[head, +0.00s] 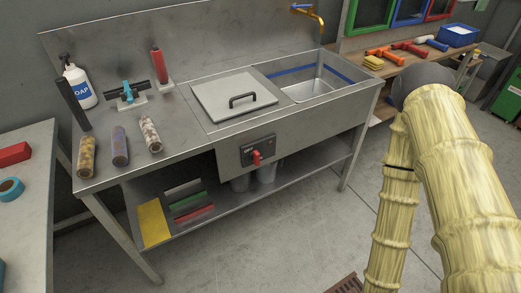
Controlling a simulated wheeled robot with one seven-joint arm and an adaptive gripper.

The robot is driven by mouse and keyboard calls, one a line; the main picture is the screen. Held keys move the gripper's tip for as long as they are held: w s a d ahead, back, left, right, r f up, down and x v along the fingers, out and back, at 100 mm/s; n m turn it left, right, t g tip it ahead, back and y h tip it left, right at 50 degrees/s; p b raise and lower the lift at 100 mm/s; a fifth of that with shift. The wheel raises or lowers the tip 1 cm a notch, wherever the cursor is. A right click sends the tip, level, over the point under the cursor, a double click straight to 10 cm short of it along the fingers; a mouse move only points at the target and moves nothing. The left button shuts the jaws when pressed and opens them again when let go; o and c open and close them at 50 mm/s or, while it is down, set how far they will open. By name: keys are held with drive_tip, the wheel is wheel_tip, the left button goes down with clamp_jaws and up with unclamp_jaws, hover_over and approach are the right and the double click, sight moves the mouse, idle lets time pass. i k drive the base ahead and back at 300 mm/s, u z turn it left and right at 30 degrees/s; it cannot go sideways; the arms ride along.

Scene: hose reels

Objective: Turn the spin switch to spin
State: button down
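The spin switch (257,157) is a red handle on a dark plate (247,147) on the front of the steel sink bench (305,130). Its handle seems to point down, but its markings are too small to read. My arm fills the right side of the head view, to the right of the bench and apart from the switch. My gripper is not visible in this view, so I cannot see whether it is open or shut.
A lid with a black handle (233,97) covers one basin beside the open sink (308,90). Floor (305,215) in front looks clear, with a grate (345,284) at the bottom.

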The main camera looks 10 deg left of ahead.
sight(255, 155)
drive_tip(key=k, duration=1.3)
drive_tip(key=u, duration=0.8)
drive_tip(key=i, duration=0.7)
drive_tip(key=u, duration=0.3)
